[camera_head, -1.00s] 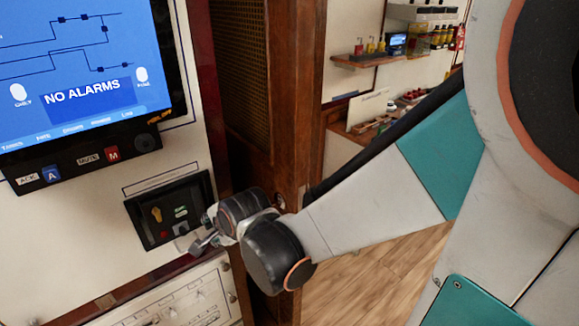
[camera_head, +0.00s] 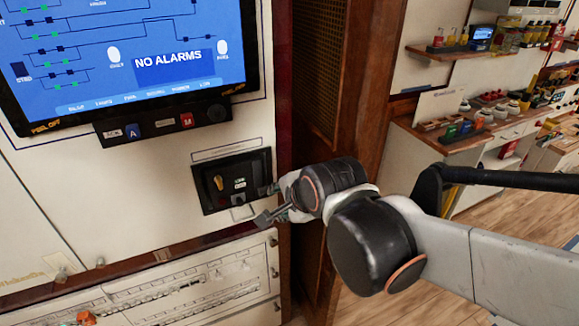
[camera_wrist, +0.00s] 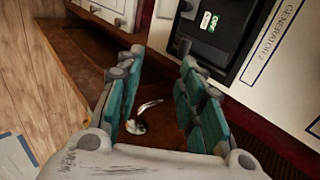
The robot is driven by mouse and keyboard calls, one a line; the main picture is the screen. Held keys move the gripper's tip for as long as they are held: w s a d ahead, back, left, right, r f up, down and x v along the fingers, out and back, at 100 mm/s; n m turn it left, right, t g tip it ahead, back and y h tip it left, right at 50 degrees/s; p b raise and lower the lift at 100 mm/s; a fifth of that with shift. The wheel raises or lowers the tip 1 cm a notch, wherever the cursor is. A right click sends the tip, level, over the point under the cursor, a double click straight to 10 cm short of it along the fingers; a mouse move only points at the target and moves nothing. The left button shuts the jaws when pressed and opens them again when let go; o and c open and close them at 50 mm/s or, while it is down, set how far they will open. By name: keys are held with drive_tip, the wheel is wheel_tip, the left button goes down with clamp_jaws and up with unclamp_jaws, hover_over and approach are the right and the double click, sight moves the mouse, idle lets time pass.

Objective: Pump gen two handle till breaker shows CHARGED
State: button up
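The generator breaker (camera_head: 205,200) is a black recessed unit on the cream panel in the head view. It has a yellow lever (camera_head: 218,183) at left and a small green and white indicator (camera_head: 240,184). In the wrist view the breaker (camera_wrist: 225,52) is at upper right, beside a "GENERATOR 2" label (camera_wrist: 277,40). Its indicator (camera_wrist: 208,22) shows there, but I cannot read it surely. My gripper (camera_head: 267,203) is just right of the breaker's lower right edge. In the wrist view my gripper (camera_wrist: 160,75) is open, with nothing between its teal fingers.
A screen (camera_head: 120,50) reading "NO ALARMS" and a button strip (camera_head: 160,122) are above the breaker. A white drawing panel (camera_head: 190,290) is below. A wooden post (camera_head: 350,120) stands right. A shiny metal object (camera_wrist: 138,124) lies on the brown surface below my fingers.

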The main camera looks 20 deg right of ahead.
drive_tip(key=shift+s+r, duration=0.35)
drive_tip(key=shift+r, duration=0.05)
idle(0.4)
